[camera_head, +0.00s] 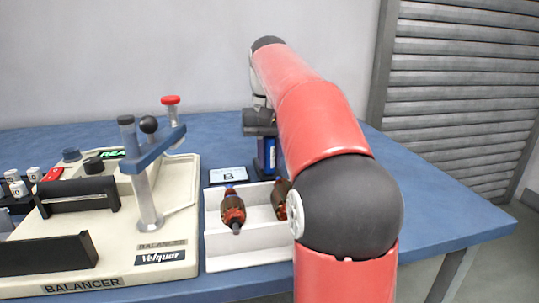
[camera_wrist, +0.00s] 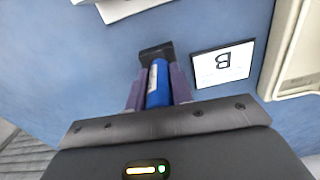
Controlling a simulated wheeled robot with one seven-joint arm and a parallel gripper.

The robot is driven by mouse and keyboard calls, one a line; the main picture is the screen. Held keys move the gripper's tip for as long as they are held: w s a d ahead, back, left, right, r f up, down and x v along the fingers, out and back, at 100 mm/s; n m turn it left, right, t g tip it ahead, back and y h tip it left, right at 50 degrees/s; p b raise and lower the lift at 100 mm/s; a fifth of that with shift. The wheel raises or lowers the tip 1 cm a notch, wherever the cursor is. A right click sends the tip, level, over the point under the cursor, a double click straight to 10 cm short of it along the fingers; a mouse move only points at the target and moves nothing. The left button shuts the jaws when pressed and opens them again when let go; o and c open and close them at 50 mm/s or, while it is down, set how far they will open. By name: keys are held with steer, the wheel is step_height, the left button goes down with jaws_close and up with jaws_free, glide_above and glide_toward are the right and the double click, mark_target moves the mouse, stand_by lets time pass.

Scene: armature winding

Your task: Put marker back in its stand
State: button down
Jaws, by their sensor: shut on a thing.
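A blue marker (camera_wrist: 158,84) is between the two purple fingers of my gripper (camera_wrist: 156,78) in the wrist view, and my gripper is shut on it. A small black stand (camera_wrist: 157,51) lies right at the far end of the marker. In the head view the marker (camera_head: 266,156) looks upright under my gripper, over the blue table at the back. I cannot tell whether its lower end is inside the stand. My arm hides part of this area.
A card marked B (camera_head: 229,175) lies left of the marker. A white tray (camera_head: 238,256) with two armatures stands in front. The balancer machine (camera_head: 150,245) fills the left. The table (camera_head: 436,205) is clear at the right.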

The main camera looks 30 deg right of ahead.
steer(key=c, duration=1.1)
jaws_free()
steer(key=shift+c, duration=0.2)
steer(key=shift+r+p, duration=1.3)
steer(key=shift+r, duration=2.6)
steer(key=shift+r, duration=0.45)
steer(key=shift+s, duration=0.1)
